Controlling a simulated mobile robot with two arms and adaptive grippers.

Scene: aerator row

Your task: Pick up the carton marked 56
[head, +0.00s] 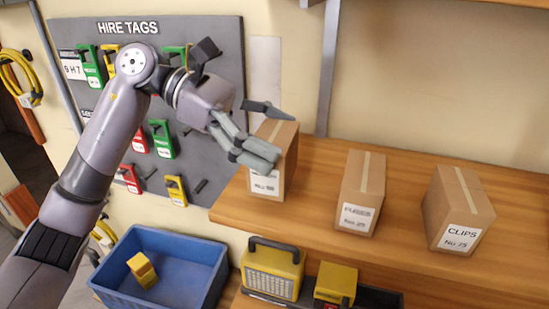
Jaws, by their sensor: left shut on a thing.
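A brown carton (286,163) stands at the left end of the wooden shelf. Its white label is partly readable and seems to end in 56. My left gripper (265,129) reaches in from the left and is shut on this carton near its top, with one finger in front and the other over the far side. The fingers hide part of the carton's upper front. The carton looks upright, and I cannot tell whether its base is clear of the shelf. My right gripper is not in view.
The carton marked No 25 (362,190) and the CLIPS carton No 75 (458,208) stand to the right on the wooden shelf (410,186). A HIRE TAGS board (214,52) hangs behind my left arm.

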